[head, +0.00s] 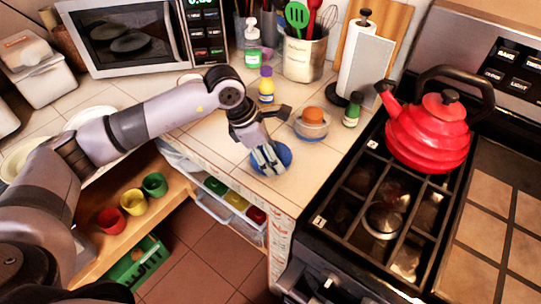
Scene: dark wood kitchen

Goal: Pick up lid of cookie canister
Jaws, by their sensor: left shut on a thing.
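My left arm reaches in from the left over the counter. My left gripper (269,160) points down and is shut on a round blue lid (285,152). The fingers cover the middle of the lid, and its blue rim shows around them. I cannot tell whether the lid touches the counter or hangs just above it. The cookie canister (312,131), a low clear round container, stands just behind and to the right of the lid. It looks uncovered, with an orange-brown thing showing at its top. My right gripper is not in view.
A red kettle (428,135) sits on the stove at right. Colored cups (132,202) stand on a lower shelf. The counter's front edge is close to the lid.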

